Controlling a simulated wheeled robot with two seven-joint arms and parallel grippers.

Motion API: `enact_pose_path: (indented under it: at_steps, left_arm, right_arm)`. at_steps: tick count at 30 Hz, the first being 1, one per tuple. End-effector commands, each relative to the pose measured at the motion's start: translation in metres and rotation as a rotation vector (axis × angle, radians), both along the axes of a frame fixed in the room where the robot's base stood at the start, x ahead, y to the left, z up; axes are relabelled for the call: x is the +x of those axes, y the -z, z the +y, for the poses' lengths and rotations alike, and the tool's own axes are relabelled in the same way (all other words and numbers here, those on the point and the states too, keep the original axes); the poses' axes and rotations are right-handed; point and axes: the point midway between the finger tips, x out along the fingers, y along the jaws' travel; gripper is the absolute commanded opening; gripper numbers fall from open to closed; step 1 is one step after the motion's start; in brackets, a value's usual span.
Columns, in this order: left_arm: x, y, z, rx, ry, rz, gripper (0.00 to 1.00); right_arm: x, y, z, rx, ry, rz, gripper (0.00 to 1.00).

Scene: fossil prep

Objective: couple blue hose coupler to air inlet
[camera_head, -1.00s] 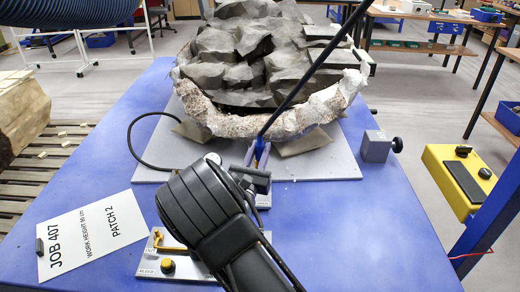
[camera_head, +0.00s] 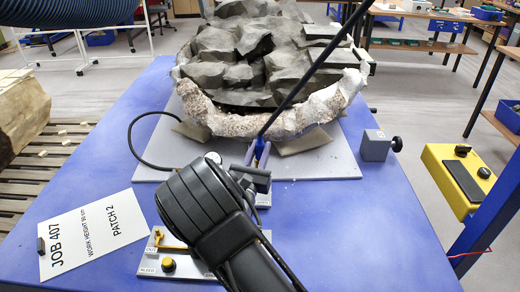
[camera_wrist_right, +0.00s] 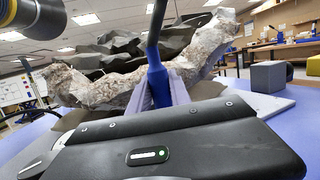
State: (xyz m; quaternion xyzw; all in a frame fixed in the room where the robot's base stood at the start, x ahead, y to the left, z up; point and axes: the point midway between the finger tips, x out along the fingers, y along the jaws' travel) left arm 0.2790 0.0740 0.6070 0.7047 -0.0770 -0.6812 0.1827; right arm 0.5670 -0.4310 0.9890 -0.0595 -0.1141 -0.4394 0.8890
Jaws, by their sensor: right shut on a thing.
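The blue hose coupler (camera_head: 260,146) sits at the lower end of a black hose (camera_head: 305,78) that slants down from the upper right. My right gripper (camera_head: 256,154) is shut on the coupler, above the front part of the grey board. In the right wrist view the coupler (camera_wrist_right: 157,84) stands nearly upright between the two pale fingers. I cannot make out the air inlet; my right wrist and forearm cover part of the panel (camera_head: 158,238) with the yellow knob and the OUT and BLEED labels. My left gripper is not in view.
A rock in a plaster jacket (camera_head: 225,122) lies on the grey board (camera_head: 320,165) behind the gripper. A round gauge (camera_head: 213,157) with a thin black tube is left of it. A grey block (camera_head: 376,146) stands at right. The blue table (camera_head: 370,230) is clear at front right.

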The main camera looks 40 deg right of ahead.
Motion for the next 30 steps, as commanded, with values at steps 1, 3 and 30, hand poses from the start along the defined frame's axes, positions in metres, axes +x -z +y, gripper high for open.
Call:
enact_pose_path:
  at_steps: [1, 3, 30]
  left_arm:
    - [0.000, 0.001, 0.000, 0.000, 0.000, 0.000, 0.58]
    - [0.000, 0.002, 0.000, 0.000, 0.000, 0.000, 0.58]
    - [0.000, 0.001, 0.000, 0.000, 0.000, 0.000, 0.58]
  right_arm:
    - [0.001, 0.003, 0.001, 0.002, -0.004, 0.004, 0.00]
    - [0.001, 0.004, 0.001, 0.001, -0.003, 0.005, 0.00]
    - [0.001, 0.013, 0.002, 0.005, -0.006, 0.011, 0.00]
